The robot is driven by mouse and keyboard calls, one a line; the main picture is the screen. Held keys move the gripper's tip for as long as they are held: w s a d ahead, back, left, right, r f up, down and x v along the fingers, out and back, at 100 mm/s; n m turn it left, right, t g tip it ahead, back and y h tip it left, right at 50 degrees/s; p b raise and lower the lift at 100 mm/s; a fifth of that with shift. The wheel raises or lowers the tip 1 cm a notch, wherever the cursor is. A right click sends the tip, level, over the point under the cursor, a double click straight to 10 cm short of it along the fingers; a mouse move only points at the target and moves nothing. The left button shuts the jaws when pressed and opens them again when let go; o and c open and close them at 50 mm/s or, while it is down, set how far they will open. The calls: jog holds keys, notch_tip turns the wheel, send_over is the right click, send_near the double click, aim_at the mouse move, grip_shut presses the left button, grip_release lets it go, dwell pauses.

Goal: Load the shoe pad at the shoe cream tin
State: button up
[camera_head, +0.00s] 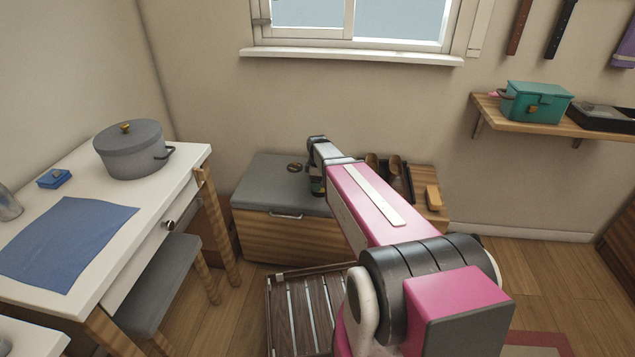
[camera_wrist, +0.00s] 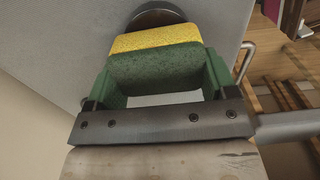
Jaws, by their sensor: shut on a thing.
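My gripper (camera_wrist: 160,85) is shut on the shoe pad (camera_wrist: 155,60), a block with a yellow layer and a dark green layer, held between the green fingers. In the wrist view the shoe cream tin (camera_wrist: 154,15), dark and round, lies just beyond the pad's yellow side, partly hidden by it. I cannot tell whether pad and tin touch. In the head view the tin (camera_head: 297,167) sits on the grey top of the low bench (camera_head: 265,190), brownish inside. My gripper (camera_head: 317,186) is close to its right, mostly hidden by my arm; the pad is not clear there.
Brown shoes (camera_head: 394,167) and a yellowish block (camera_head: 433,197) are on the bench's wooden right part. A slatted rack (camera_head: 300,312) is on the floor in front. A white table (camera_head: 150,200) with a pot (camera_head: 132,152) and a stool (camera_head: 160,285) stand left. The bench's left top is clear.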

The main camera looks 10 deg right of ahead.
jog(key=shift+f, duration=0.6)
dwell(1.4)
jog(key=shift+r, duration=0.1)
jog(key=shift+r, duration=3.45)
